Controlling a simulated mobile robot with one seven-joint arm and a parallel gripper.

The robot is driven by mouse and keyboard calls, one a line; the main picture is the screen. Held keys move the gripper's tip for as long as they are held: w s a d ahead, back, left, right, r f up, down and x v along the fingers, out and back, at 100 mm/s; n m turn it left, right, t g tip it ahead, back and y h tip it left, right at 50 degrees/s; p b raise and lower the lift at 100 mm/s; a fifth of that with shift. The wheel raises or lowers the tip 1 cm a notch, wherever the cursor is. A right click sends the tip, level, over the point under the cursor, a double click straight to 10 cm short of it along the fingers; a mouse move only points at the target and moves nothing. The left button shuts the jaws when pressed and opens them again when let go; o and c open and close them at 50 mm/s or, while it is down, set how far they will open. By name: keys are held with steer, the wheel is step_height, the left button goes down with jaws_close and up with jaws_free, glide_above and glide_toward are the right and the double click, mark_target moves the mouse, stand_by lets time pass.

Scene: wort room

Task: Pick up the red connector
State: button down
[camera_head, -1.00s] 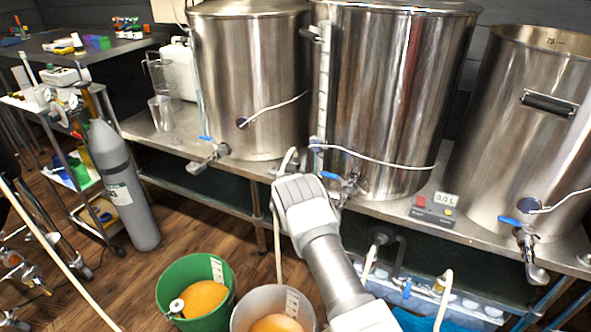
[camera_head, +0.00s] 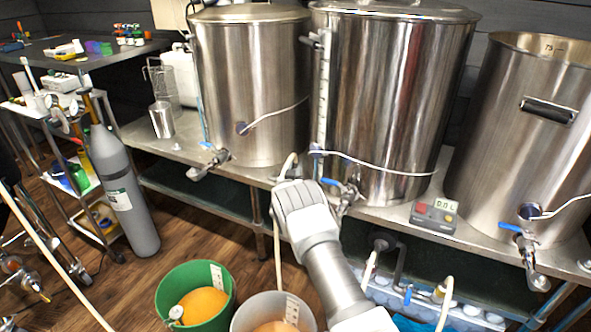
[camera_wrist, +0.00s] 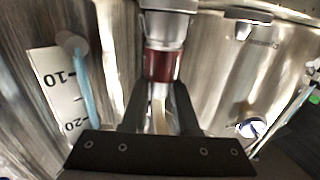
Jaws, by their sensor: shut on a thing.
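The red connector (camera_wrist: 163,65) is a dark red sleeve in the wrist view, just below a silver metal fitting (camera_wrist: 164,24). A pale hose (camera_wrist: 160,105) runs down from it between the fingers. My gripper (camera_wrist: 161,86) has its two dark fingers closed on either side of the connector's lower part and is shut on it. In the head view my pale wrist (camera_head: 305,210) is in front of the middle kettle's lower left edge. It hides the fingertips and the connector there. A loop of pale hose (camera_head: 288,166) shows just above it.
Steel kettles (camera_head: 390,100) stand on a metal bench (camera_head: 385,215). Blue-handled valves (camera_head: 345,190) stick out near my wrist. A red-buttoned display box (camera_head: 434,215) sits right on the bench. A green bucket (camera_head: 165,290) and a pale bucket (camera_head: 248,312) stand below.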

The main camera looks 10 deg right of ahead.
step_height(320, 180, up, 18)
steer(key=p, duration=0.5)
stand_by(0.3)
step_height(320, 180, up, 4)
steer(key=shift+r+p, duration=0.2)
steer(key=shift+p, duration=0.85)
steer(key=shift+s+f, duration=0.1)
